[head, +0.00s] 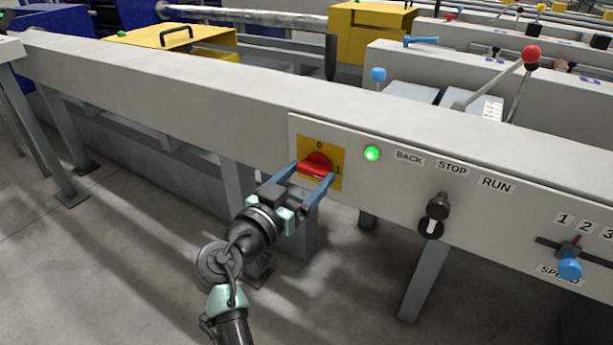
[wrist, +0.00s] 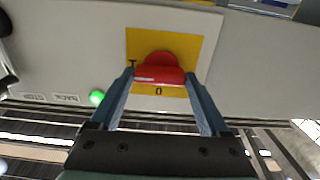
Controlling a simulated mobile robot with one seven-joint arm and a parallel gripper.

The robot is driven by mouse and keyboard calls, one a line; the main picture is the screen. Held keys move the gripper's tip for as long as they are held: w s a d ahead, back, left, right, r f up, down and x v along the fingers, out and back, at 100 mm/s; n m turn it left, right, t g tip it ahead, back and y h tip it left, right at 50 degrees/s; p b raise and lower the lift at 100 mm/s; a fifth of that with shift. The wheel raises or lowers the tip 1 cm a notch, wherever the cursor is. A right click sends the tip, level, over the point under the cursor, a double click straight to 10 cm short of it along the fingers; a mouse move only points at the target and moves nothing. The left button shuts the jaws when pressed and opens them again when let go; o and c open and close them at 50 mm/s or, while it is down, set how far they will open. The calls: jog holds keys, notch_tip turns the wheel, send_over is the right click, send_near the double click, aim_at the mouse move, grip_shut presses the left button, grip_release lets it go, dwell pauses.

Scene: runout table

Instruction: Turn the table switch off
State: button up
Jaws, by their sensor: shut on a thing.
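The table switch (head: 315,164) is a red rotary knob on a yellow plate (head: 334,182) marked 0 at the top and 1 at the right. Its grip lies roughly level, toward the 1. In the wrist view the plate appears upside down, and the red knob (wrist: 160,73) has a pale mark on the side of the 1. My gripper (head: 313,174) is shut on the knob, one blue-grey finger at each end of its grip. In the wrist view my gripper (wrist: 161,76) spans the knob from left to right.
A green lamp (head: 372,153) is lit right of the switch. Further right are a black BACK/STOP/RUN selector (head: 436,212) and a blue-knobbed speed lever (head: 570,268). Levers with blue (head: 378,74) and red (head: 531,54) knobs stand behind the panel. Floor before the panel is open.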

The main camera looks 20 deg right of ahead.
jog(key=shift+n, duration=0.3)
jog(key=n+p, duration=0.1)
jog(key=n, duration=0.2)
jog(key=shift+r+n, duration=0.1)
jog(key=shift+n, duration=0.3)
jog(key=n+p, duration=0.2)
jog(key=n, duration=0.2)
jog(key=shift+n, duration=0.3)
jog(key=n+p, duration=0.3)
jog(key=n, duration=0.2)
jog(key=shift+r, duration=0.1)
jog(key=shift+a+n+p, duration=0.1)
jog(key=shift+n+p, duration=1.05)
jog(key=shift+n, duration=0.75)
jog(key=shift+f, duration=0.2)
jog(key=o, duration=1.2)
jog(key=shift+r, duration=0.1)
jog(key=p+v, duration=0.3)
jog(key=v, duration=1)
